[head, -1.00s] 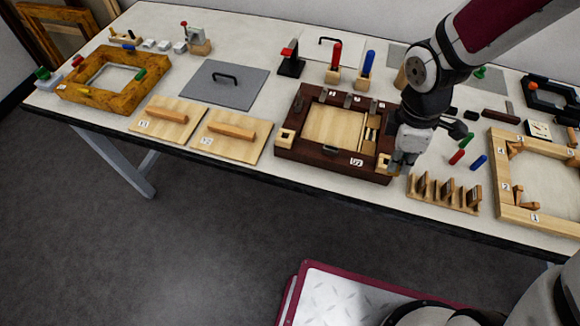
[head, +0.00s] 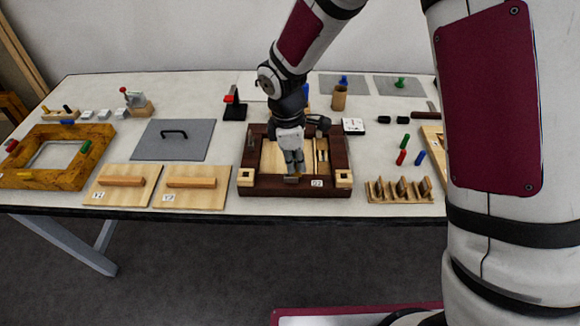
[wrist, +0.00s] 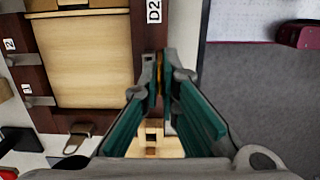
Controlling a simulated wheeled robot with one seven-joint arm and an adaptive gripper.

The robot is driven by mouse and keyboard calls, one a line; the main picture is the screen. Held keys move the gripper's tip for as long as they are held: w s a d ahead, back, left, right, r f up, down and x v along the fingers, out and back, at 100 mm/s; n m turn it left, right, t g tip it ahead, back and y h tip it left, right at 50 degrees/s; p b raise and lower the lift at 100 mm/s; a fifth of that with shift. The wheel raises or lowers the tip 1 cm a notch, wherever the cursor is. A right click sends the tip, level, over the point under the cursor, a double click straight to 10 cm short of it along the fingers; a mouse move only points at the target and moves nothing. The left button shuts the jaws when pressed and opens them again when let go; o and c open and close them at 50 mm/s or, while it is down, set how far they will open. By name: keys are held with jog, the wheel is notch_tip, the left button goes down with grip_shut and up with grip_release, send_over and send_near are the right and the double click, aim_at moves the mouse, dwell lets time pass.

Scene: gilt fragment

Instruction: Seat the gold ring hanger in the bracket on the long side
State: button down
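The dark brown frame (head: 244,180) lies on the table with a pale wood panel inside and pale square blocks at its front corners. My gripper (head: 293,172) points down over its front long rail, left of the D2 label. In the wrist view my fingers (wrist: 160,70) are nearly together, with a thin gold-orange edge between them, which looks like the gold ring hanger (wrist: 159,73). Most of it is hidden by the fingers. The bracket on that long side is hidden under the gripper, so I cannot tell whether the hanger touches it. A grey bracket (wrist: 79,138) sits on a short rail.
Two pale boards with wooden handles (head: 122,181) lie left of the frame. A wooden rack (head: 399,190) stands to its right, with small red, green and blue pegs behind it. An amber frame (head: 40,176) is at far left. My arm hides the table's right end.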

jog(key=shift+w+a, duration=0.45)
jog(key=shift+w, duration=0.05)
jog(key=shift+w+a+f+p, duration=0.15)
jog(key=shift+f+p, duration=0.1)
jog(key=shift+f, duration=0.7)
jog(key=shift+w+a+f+p, duration=0.1)
jog(key=shift+f+p, duration=0.15)
jog(key=shift+f, duration=0.65)
jog(key=shift+f, duration=0.15)
jog(key=c, duration=1.8)
grip_release()
notch_tip(320, 180, up, 12)
jog(key=a+b, duration=0.1)
jog(key=b, duration=0.1)
jog(key=shift+a, duration=0.15)
